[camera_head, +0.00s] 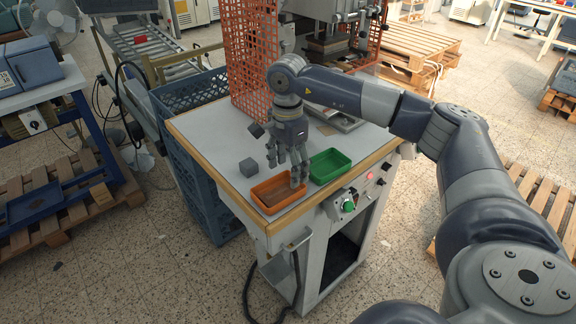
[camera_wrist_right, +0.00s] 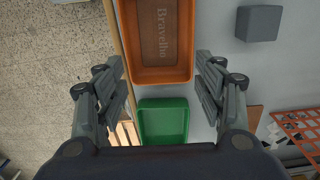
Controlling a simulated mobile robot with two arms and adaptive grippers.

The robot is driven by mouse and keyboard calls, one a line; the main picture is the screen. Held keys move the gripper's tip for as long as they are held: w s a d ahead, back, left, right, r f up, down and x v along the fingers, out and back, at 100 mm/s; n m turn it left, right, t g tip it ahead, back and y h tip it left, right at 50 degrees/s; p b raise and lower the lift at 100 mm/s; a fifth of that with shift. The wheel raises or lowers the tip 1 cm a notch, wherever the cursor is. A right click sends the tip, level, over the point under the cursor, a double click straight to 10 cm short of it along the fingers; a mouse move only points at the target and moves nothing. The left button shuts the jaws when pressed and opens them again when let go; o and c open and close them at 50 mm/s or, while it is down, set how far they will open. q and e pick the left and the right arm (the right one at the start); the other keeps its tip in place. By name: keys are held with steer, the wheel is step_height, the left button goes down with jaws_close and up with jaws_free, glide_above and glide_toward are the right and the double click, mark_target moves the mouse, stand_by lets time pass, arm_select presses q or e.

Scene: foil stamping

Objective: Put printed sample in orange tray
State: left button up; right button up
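The orange tray (camera_head: 284,208) stands at the front left corner of the table. It also shows at the top of the right wrist view (camera_wrist_right: 158,77). The printed sample, a brown piece (camera_wrist_right: 160,30) marked "Bravelho", lies inside the orange tray. My right gripper (camera_head: 289,172) is open and empty, with its fingers pointing down above the trays. In the right wrist view its fingers (camera_wrist_right: 161,66) are spread to either side of the orange tray's near edge, with nothing between them. My left gripper is in neither view.
A green tray (camera_head: 331,165) stands right of the orange tray. A grey cube (camera_head: 249,167) sits on the table (camera_head: 215,137) behind the orange tray. An orange mesh guard (camera_head: 248,60) and the press (camera_head: 325,42) rise at the back. Buttons line the table's front.

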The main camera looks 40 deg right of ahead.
step_height(320, 180, up, 12)
stand_by(0.7)
steer(key=shift+f, duration=0.15)
